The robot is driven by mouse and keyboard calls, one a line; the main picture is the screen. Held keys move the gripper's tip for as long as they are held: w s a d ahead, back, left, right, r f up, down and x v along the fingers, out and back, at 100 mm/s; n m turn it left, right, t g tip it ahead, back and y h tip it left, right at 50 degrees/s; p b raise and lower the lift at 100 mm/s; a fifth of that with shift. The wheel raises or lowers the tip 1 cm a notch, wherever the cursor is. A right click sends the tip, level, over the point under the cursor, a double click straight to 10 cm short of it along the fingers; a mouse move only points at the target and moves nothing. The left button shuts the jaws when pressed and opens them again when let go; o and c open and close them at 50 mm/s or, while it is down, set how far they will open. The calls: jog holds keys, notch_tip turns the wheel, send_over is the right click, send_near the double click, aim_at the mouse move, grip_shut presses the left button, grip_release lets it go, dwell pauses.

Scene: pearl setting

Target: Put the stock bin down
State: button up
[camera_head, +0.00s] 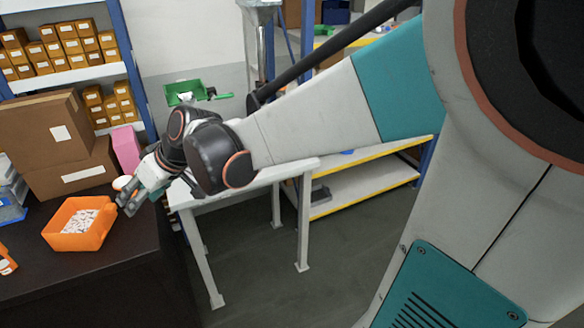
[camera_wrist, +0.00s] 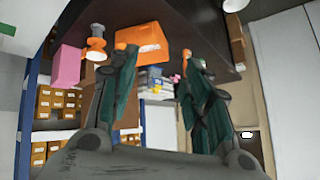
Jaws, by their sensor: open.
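The stock bin, an orange open bin (camera_head: 68,236) holding small white pieces, rests on the dark tabletop (camera_head: 118,246) at the left of the head view. In the wrist view the picture is turned over and the orange bin (camera_wrist: 150,50) shows beyond and between the fingers. My gripper (camera_head: 127,203) is just right of the bin's right side in the head view. In the wrist view my gripper (camera_wrist: 157,72) has its two fingers spread wide, with nothing between them. I cannot tell whether a fingertip touches the bin.
Cardboard boxes (camera_head: 62,145) and a pink box (camera_head: 126,150) stand behind the bin. A small white and orange object (camera_head: 122,183) is close beside my gripper. Blue and grey trays (camera_head: 10,205) lie at the left. A white table (camera_head: 285,172) stands to the right.

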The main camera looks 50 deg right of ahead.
jog(key=s+d+m+h, duration=0.1)
jog(key=s+d+h, duration=0.1)
jog(key=s, duration=0.8)
jog(key=s+d+m+h, duration=0.2)
jog(key=s+d+h, duration=0.1)
jog(key=s, duration=0.7)
jog(key=shift+s+d+f, duration=0.15)
jog(key=shift+s+f, duration=0.05)
jog(key=shift+f, duration=0.15)
